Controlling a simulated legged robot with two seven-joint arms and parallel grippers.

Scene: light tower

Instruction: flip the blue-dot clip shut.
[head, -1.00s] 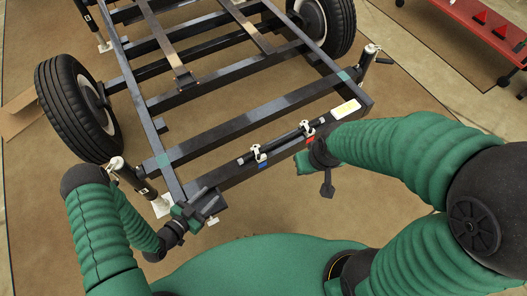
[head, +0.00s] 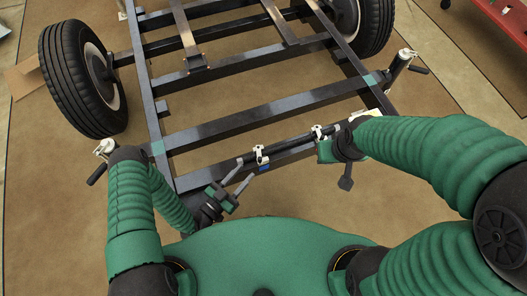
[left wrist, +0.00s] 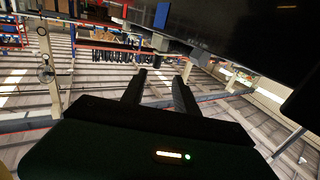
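The blue-dot clip (head: 261,154) is a small white clip on the dark front bar of the trailer frame, with a blue mark (head: 264,168) below it. Whether its flap is open or shut is too small to tell. My left gripper (head: 246,168) is open and empty, its two grey fingers pointing at the bar just left of the clip. In the left wrist view the fingers (left wrist: 160,80) are apart, below a blue patch (left wrist: 162,15) on a dark surface. My right gripper (head: 330,150) is beside the second white clip (head: 319,131); its fingers are mostly hidden.
A black tube (head: 290,144) runs along the front bar between the clips. The trailer frame (head: 250,115) has wheels at both sides and jack posts at its front corners (head: 104,149). A red bench (head: 505,30) stands at the far right.

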